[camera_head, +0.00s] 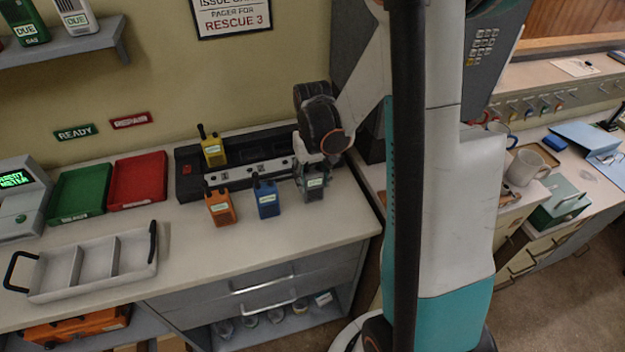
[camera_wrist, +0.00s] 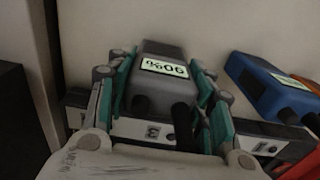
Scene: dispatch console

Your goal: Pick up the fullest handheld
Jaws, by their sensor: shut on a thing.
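A grey handheld (camera_head: 315,187) stands at the right end of the handheld row on the counter, in front of the charger strip. My gripper (camera_head: 312,176) reaches down over it with its fingers on both sides. In the wrist view my gripper (camera_wrist: 160,85) is shut on the grey handheld (camera_wrist: 152,98), whose label reads 90%, upside down. A blue handheld (camera_head: 267,199) and an orange handheld (camera_head: 220,208) stand to the left. The blue handheld (camera_wrist: 268,88) shows close by in the wrist view. A yellow handheld (camera_head: 213,149) stands in the charger strip. The other labels are too small to read.
The dark charger strip (camera_head: 186,185) lies just behind. Green (camera_head: 62,212) and red (camera_head: 120,204) trays, a grey divided carrier (camera_head: 45,296) and a battery meter (camera_head: 14,212) are to the left. The counter's front middle is clear. Mugs (camera_head: 524,168) stand on the right-hand desk.

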